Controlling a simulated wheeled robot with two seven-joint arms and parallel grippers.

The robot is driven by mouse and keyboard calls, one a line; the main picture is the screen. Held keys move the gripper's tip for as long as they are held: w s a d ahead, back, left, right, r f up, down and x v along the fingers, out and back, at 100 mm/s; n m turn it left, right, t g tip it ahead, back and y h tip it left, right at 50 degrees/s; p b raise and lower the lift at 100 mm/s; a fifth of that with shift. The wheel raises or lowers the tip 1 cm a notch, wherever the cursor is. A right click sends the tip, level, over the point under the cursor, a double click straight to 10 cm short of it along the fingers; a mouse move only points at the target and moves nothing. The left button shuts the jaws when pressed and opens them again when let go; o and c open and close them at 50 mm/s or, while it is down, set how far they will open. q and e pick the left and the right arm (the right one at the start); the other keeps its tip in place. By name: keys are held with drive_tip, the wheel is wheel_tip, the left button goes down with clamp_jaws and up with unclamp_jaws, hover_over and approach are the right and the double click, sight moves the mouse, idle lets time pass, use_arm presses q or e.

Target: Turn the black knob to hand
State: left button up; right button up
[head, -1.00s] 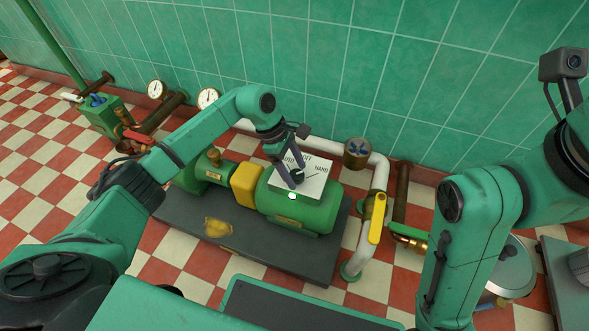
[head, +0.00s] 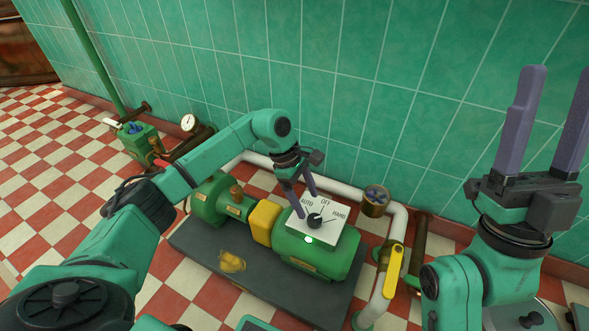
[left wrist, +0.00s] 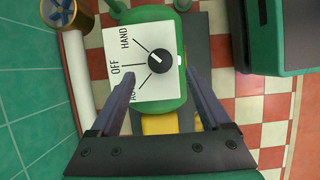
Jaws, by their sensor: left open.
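The black knob (head: 314,220) sits on a white plate (head: 331,231) marked AUTO, OFF and HAND, on top of the green motor (head: 340,262). In the left wrist view the knob (left wrist: 160,62) shows a pale mark that points toward the HAND label. My left gripper (head: 305,203) is open and empty, just above the plate. In the left wrist view its two fingertips (left wrist: 160,76) lie on either side of the knob, apart from it. My right gripper (head: 556,95) is raised at the right, fingers up, open and empty.
A small lamp (head: 308,240) glows on the motor below the plate. A white pipe (head: 398,225) with a yellow lever (head: 391,268) and a blue-handled valve (head: 375,201) stands right of the motor. The tiled wall (head: 420,100) is close behind.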

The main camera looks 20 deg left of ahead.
use_arm(q)
drive_tip(key=p+v, duration=0.3)
drive_tip(key=v, duration=0.5)
drive_tip(key=shift+r, duration=0.2)
use_arm(e)
drive_tip(key=w+a+f+m+g+h, duration=0.1)
drive_tip(key=w+f+g+h, duration=0.1)
drive_tip(key=f, duration=0.7)
drive_tip(key=w+a+f+m+g+h, duration=0.2)
drive_tip(key=f+g+h, duration=0.1)
drive_tip(key=f, duration=0.7)
drive_tip(key=w+a+f+m+g+h, duration=0.1)
drive_tip(key=w+f+m+g+h, duration=0.1)
drive_tip(key=f, duration=0.8)
drive_tip(key=shift+w+a+f+g+h, duration=0.15)
drive_tip(key=shift+a+f+g+h, duration=0.2)
drive_tip(key=shift+g, duration=0.35)
drive_tip(key=shift+d+r, duration=0.1)
